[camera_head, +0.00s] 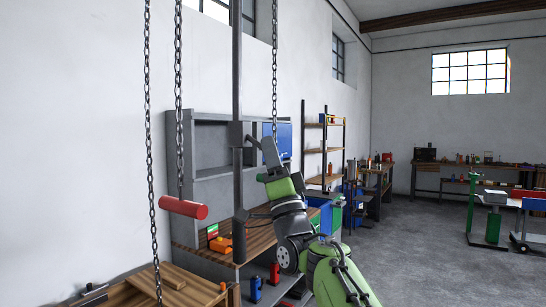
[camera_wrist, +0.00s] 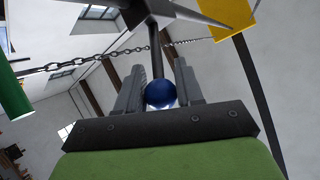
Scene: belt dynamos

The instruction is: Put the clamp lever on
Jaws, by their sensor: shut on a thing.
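In the wrist view my gripper (camera_wrist: 160,88) is shut around the clamp lever, with its blue ball knob (camera_wrist: 160,94) between the two grey fingers. A thin dark rod (camera_wrist: 155,48) runs from the ball up to a dark grey part with pointed arms (camera_wrist: 190,12) at the top edge. I cannot tell whether that part belongs to the lever. In the head view my gripper (camera_head: 266,150) is raised close to a dark upright post (camera_head: 237,75) with a block (camera_head: 237,134) on it. The lever is small there, and whether it touches the block is unclear.
Chains (camera_head: 148,110) hang in front, one with a red cylinder (camera_head: 183,207). Behind the post stands a grey workbench cabinet (camera_head: 210,145). A wooden table (camera_head: 135,293) is at lower left. A yellow plate (camera_wrist: 235,18) and a green cylinder (camera_wrist: 12,90) show in the wrist view.

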